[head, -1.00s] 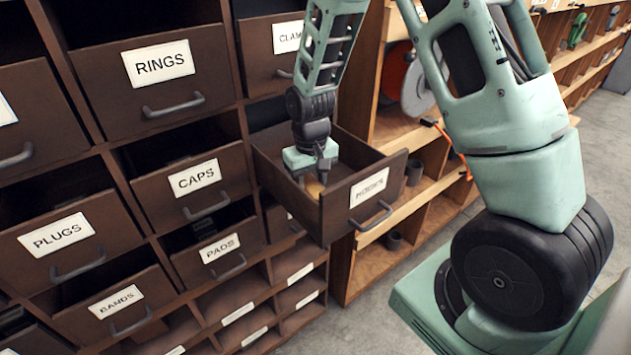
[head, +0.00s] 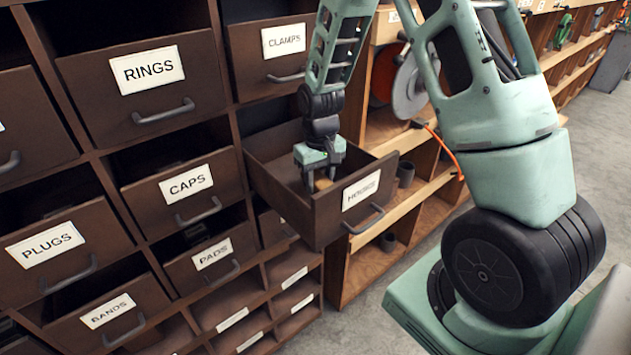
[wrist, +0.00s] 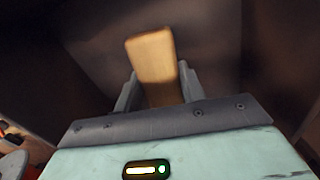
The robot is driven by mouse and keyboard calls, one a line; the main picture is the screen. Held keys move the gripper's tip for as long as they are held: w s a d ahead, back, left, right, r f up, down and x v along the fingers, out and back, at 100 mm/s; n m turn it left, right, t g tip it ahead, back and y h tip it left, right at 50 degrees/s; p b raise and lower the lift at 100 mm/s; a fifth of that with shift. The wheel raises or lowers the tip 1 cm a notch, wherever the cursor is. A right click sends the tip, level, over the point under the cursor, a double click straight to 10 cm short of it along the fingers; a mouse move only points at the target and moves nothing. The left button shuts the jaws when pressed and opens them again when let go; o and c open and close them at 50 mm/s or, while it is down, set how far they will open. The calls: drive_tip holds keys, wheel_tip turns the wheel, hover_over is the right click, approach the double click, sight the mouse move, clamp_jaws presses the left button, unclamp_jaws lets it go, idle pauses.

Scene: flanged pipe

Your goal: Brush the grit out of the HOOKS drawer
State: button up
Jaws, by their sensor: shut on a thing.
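The HOOKS drawer (head: 358,200) is pulled out of the cabinet, with its label and handle on the front. My gripper (head: 321,184) reaches down inside it from above. In the wrist view my gripper (wrist: 158,92) is shut on a tan wooden piece, which looks like the brush (wrist: 153,60). A small tan bit of the brush (head: 323,184) shows between the fingers in the head view. The brush's bristles are out of sight. I cannot make out any grit; the drawer floor is dark and partly hidden by its front wall and my gripper.
The CLAMPS drawer (head: 283,42) is above, and the CAPS (head: 188,185) and PADS (head: 212,257) drawers stand partly open to the left. A wooden shelf unit (head: 400,217) with dark cups stands close on the right. The drawer's side walls surround my gripper.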

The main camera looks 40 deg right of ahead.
wheel_tip(320, 180, up, 15)
drive_tip(key=p, duration=1.1)
idle(0.5)
